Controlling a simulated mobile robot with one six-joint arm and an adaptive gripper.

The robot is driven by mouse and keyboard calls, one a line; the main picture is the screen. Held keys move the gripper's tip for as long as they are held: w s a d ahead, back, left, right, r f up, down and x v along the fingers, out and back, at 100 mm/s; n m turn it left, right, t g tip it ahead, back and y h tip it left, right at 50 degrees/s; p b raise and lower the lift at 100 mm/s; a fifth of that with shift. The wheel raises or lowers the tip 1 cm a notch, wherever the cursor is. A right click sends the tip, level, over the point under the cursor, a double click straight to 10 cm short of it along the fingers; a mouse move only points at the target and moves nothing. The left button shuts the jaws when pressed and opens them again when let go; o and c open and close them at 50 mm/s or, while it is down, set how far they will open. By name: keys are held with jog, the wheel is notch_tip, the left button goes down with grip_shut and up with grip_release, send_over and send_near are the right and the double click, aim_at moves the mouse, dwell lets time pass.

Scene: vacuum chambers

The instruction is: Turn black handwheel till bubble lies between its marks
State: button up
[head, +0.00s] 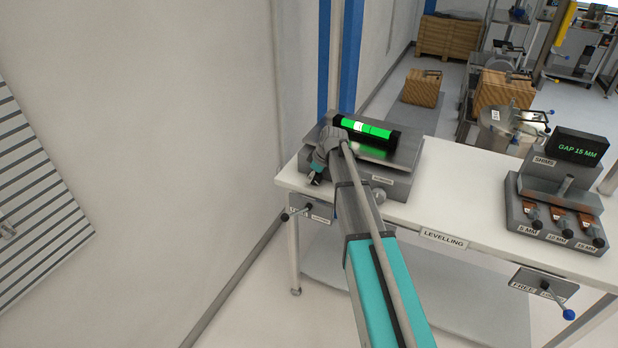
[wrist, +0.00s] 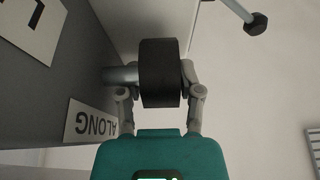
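The black handwheel (wrist: 160,72) sits on a short metal shaft out of the grey block, beside an upside-down ALONG label (wrist: 90,122). My gripper (wrist: 158,80) has one finger on each side of the wheel, and both appear to touch it. In the head view my gripper (head: 317,174) is at the left end of the levelling block; my arm largely hides the wheel there. The level vial (head: 377,131) glows green in a black housing on top of the block. Its pale bubble (head: 358,127) lies left of the vial's middle; its exact place against the marks is too small to tell.
The white bench (head: 455,215) carries the levelling block (head: 403,157) and a shim stand (head: 545,195) with a GAP 15 MM display (head: 580,148). Levers stick out below the bench's front edge. The wall is at the left, with open floor before it.

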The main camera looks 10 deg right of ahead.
grip_shut()
jog(key=shift+a, duration=0.3)
jog(key=shift+d, duration=0.2)
jog(key=shift+d+h, duration=0.15)
jog(key=shift+h, duration=0.15)
jog(key=shift+g, duration=0.3)
